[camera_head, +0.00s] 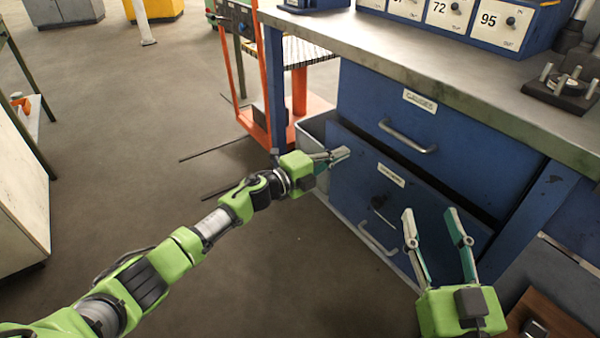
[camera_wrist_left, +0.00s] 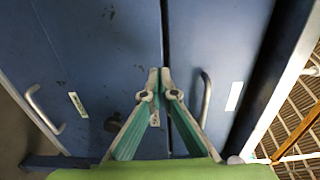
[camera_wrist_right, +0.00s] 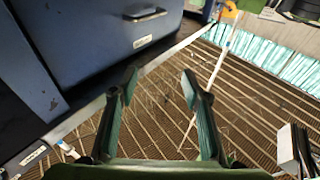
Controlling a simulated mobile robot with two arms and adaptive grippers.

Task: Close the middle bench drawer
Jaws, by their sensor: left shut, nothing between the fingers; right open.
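The middle drawer (camera_head: 350,170) is the lower of the two blue fronts in the head view, with a pale label, a dark knob and a bar handle (camera_head: 378,237). Its front stands slightly out, with a dark gap below the upper drawer (camera_head: 408,115). My left gripper (camera_head: 342,153) is shut and empty at the upper left part of this front. In the left wrist view, its fingertips (camera_wrist_left: 160,72) are close to the gap between the fronts; contact cannot be told. My right gripper (camera_head: 430,213) is open and empty, before the front's right part; its fingers (camera_wrist_right: 160,78) show in the right wrist view.
The grey bench top (camera_head: 390,50) carries numbered boxes (camera_head: 450,15) and a dark block with metal pins (camera_head: 565,85). An orange frame (camera_head: 265,100) stands left of the bench. Open floor (camera_head: 130,130) lies to the left.

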